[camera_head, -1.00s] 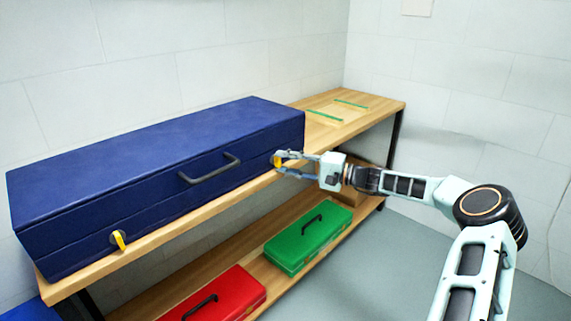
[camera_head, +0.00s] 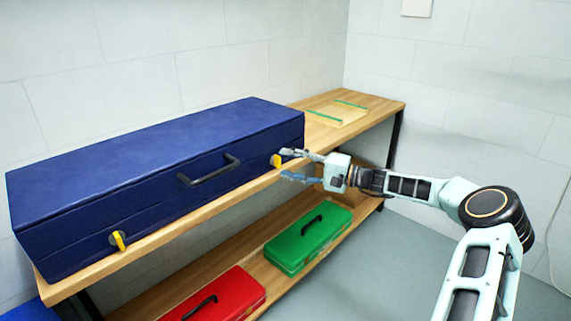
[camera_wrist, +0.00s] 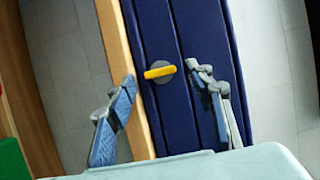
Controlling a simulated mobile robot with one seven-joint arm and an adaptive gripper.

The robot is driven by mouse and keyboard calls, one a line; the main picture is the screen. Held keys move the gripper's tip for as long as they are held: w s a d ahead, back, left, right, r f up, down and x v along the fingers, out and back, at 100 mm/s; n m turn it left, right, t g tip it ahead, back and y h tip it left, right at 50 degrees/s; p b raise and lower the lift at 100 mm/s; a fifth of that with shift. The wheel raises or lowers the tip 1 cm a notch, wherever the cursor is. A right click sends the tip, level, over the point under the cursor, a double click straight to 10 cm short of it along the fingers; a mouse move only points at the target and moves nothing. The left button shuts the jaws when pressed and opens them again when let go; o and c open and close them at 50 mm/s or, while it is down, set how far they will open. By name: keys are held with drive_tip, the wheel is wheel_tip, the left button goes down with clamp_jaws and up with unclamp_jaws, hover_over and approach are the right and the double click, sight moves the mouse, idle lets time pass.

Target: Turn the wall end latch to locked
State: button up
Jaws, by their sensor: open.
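A long blue violin case (camera_head: 150,165) lies shut on the wooden bench. Its far-end latch, near the wall corner, has a yellow lever (camera_head: 276,161) on the case's front face. In the wrist view this latch lever (camera_wrist: 158,72) lies on a grey disc, across the case's length, so it stands roughly upright. My gripper (camera_head: 287,164) is open just in front of the latch, with one finger above and one below. In the wrist view the fingertips stand either side of the lever, with gaps. A second yellow latch (camera_head: 119,240) at the near end also stands nearly upright.
A black handle (camera_head: 210,169) sticks out from the case front between the latches. A green case (camera_head: 305,240) and a red case (camera_head: 235,290) lie on the lower shelf. The bench top (camera_head: 375,108) is mostly clear at the far right, with green strips.

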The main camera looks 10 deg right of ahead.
drive_tip(key=v, duration=0.6)
drive_tip(key=shift+d, duration=0.25)
drive_tip(key=shift+s, duration=0.15)
